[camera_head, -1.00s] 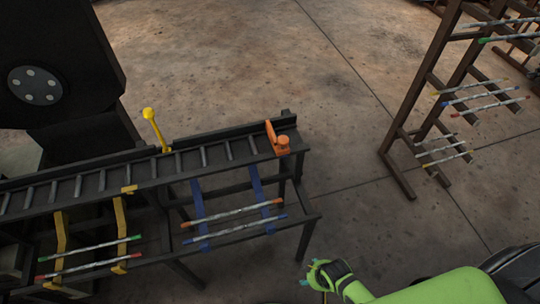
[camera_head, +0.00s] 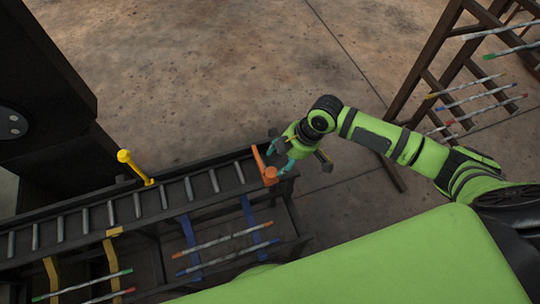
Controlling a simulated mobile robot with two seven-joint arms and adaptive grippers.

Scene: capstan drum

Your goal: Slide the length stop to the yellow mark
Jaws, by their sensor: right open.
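The orange length stop (camera_head: 269,176), an upright plate with a knob, sits at the right end of the dark roller table (camera_head: 150,228). The yellow mark (camera_head: 114,232) is on the table's front rail, well to the left of the stop. My right gripper (camera_head: 280,158) is open, with its teal fingertips close beside the stop's right and upper side. I cannot tell whether they touch it. My left gripper is not in view.
A yellow ball-topped lever (camera_head: 135,167) rises from the table's back edge, left of the stop. Striped bars (camera_head: 222,240) lie on blue and yellow arms in front. A bar rack (camera_head: 455,60) stands at the upper right. Open floor lies behind the table.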

